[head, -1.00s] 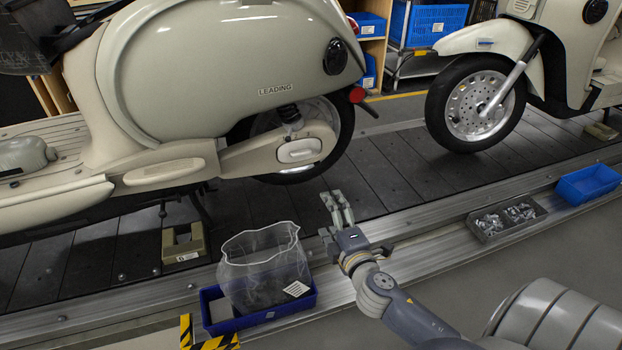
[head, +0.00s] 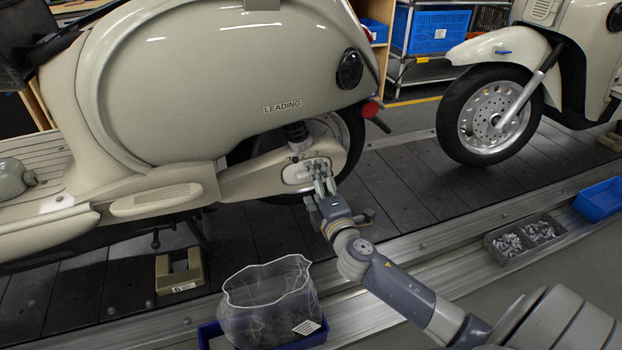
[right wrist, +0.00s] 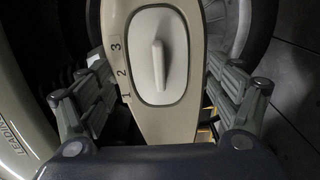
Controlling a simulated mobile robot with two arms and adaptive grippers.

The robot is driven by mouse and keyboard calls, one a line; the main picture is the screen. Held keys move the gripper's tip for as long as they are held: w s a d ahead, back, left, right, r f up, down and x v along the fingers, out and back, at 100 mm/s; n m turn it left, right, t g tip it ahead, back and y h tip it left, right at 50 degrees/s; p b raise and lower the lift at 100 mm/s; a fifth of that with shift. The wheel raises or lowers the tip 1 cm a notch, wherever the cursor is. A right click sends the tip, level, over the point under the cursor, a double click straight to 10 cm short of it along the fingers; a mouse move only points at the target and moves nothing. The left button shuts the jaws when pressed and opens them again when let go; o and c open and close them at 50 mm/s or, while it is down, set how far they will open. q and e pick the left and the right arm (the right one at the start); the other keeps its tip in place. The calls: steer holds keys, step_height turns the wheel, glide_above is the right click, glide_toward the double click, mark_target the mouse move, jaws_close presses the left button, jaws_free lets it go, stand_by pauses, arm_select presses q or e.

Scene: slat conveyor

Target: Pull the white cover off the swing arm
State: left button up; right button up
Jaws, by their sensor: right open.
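The white cover (head: 294,174) is an oval plate on the rear end of the scooter's cream swing arm (head: 240,181). My fingers partly hide it in the head view. In the right wrist view the white cover (right wrist: 176,65) faces me, seated in the swing arm (right wrist: 205,120), with a raised upright grip in its middle. The numbers 1, 2 and 3 are marked beside it. My right gripper (head: 324,186) is open in front of the cover. In the wrist view its fingers (right wrist: 158,80) stand on both sides of the swing arm, apart from the grip. My left gripper is not in view.
A clear bag (head: 268,300) stands in a blue bin (head: 314,334) at the conveyor's front edge. A grey tray of metal parts (head: 525,238) and another blue bin (head: 600,200) are to the right. A second scooter's wheel (head: 495,115) stands behind.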

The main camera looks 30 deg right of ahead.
steer(key=shift+x, duration=1.4)
steer(key=c, duration=0.9)
steer(key=shift+s+r, duration=0.2)
steer(key=c, duration=0.9)
steer(key=shift+w+d, duration=0.1)
jaws_close()
